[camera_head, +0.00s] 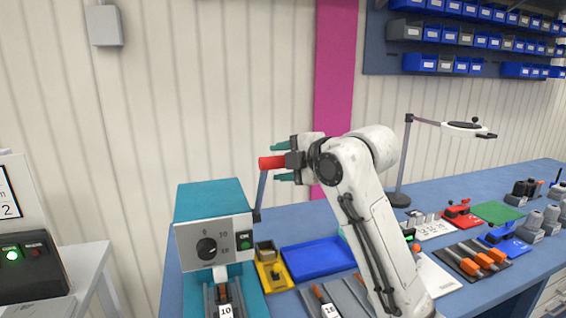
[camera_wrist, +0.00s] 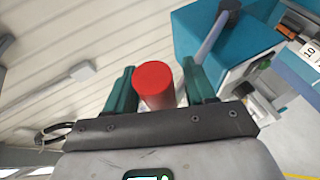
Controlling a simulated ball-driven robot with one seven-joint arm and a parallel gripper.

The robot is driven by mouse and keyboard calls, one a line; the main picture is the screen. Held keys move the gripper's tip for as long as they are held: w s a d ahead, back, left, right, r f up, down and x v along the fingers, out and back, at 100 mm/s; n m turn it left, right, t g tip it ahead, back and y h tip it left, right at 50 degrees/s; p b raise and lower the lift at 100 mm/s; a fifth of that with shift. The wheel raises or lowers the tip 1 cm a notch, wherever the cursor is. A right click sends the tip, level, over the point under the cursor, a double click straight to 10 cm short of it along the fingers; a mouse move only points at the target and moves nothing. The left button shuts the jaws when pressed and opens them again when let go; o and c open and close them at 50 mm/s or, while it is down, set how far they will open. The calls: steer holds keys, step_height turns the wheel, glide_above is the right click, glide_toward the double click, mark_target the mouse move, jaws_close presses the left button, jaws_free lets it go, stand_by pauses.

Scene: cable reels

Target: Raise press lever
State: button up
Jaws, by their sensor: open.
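The teal press (camera_head: 207,200) stands on the bench left of centre. Its lever is a grey rod (camera_head: 261,192) at the press's right side. The rod points up, leaning slightly right, with a red handle (camera_head: 268,162) at its top. My gripper (camera_head: 277,160) is at the handle, with one teal finger above it and one below. In the wrist view the red handle (camera_wrist: 154,82) sits between the open fingers, with a gap on the right side. The rod (camera_wrist: 211,36) passes behind the right finger to the press (camera_wrist: 190,28).
A yellow fixture (camera_head: 272,272) and a blue tray (camera_head: 318,258) lie right of the press. My arm crosses in front of the bench (camera_head: 505,183). A magnifier lamp (camera_head: 404,160) stands behind the arm. The wall above the press is clear.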

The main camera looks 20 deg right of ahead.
steer(key=b+v, duration=0.2)
steer(key=v, duration=0.8)
steer(key=shift+s+d+b, duration=0.15)
steer(key=shift+s+b, duration=0.2)
